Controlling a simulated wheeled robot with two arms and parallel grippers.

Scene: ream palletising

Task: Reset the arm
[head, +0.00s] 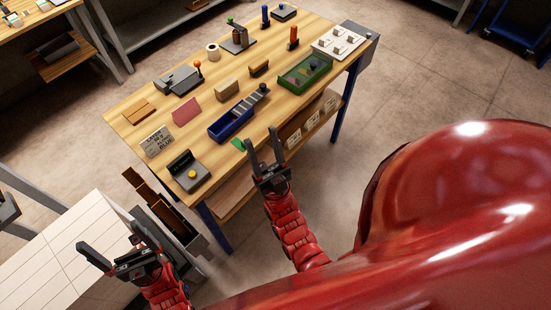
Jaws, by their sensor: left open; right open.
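My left gripper (112,252) is at the lower left, open, with its two dark fingers spread apart and nothing between them. It shows over the edge of a white panelled surface (62,240). My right gripper (262,147) is open and empty near the front edge of the wooden workbench (140,115). Its red arm comes up from the bottom of the view. A small green item (238,144) lies on the bench just left of its fingers. Whether the fingers touch the bench cannot be told.
The bench holds a blue box (231,122), a green tray (305,72), a grey device with a yellow button (188,171) and a lettered grey block (157,141). Brown boards in a bin (165,208) stand between the white surface and bench.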

